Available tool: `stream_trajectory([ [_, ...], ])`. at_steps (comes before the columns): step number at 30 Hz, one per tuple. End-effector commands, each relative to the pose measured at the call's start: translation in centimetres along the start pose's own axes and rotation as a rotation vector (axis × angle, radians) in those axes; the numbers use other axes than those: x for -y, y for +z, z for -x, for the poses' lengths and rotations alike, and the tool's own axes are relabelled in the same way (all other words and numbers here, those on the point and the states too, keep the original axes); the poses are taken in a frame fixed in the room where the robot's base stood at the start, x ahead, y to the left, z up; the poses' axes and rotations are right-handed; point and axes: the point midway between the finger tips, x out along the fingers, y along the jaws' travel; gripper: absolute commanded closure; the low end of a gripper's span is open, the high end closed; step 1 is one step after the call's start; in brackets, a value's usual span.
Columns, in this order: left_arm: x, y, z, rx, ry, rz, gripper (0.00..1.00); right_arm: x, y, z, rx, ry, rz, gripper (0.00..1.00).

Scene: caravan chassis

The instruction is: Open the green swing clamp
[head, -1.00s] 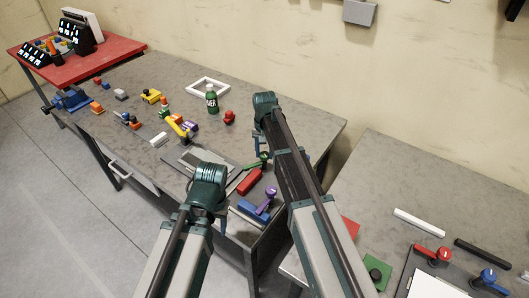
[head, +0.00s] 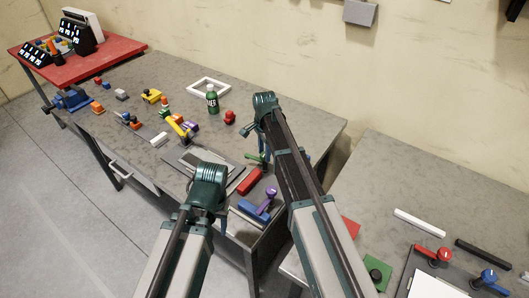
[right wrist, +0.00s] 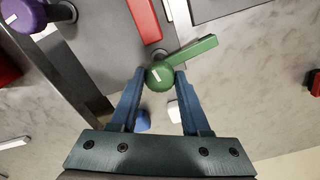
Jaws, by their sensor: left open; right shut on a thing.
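The green swing clamp (head: 257,157) is on the near end of the long grey bench, partly hidden by my right arm in the head view. In the right wrist view its round green knob (right wrist: 159,75) is between my right fingers, and its green arm (right wrist: 195,51) points to the upper right. My right gripper (right wrist: 160,78) is shut on the knob; its fingertips are at the knob's sides. My left gripper (head: 203,217) is open and empty near the bench's front edge, left of the red block (head: 249,181).
The purple clamp (head: 264,203) and red block are close in front of the green clamp. A green bottle (head: 212,99) and red knob (head: 230,117) stand behind. A second table (head: 420,175) is at the right, across a gap.

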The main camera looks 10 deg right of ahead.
Motion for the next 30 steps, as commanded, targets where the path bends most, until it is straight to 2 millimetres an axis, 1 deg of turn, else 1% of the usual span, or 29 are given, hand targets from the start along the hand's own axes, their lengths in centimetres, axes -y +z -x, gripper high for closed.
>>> stream_trajectory([
  [6,0.0,0.0,-0.01,0.0,0.0,0.0,0.5,0.01,0.01,-0.01,0.0,0.0,-0.101,1.0],
  [11,0.0,0.0,-0.01,0.0,0.0,0.0,0.5,0.01,0.01,-0.01,0.0,0.0,-0.145,1.0],
  [28,0.0,0.0,0.0,0.0,0.0,0.0,0.5,0.02,-0.01,0.0,0.0,0.0,-0.17,1.0],
  [29,0.0,0.0,0.0,0.0,0.0,0.0,0.5,0.02,-0.01,0.0,0.0,0.0,-0.17,0.48],
  [30,0.0,0.0,0.0,0.0,0.0,0.0,0.5,0.02,-0.01,0.0,0.0,0.0,-0.17,0.41],
])
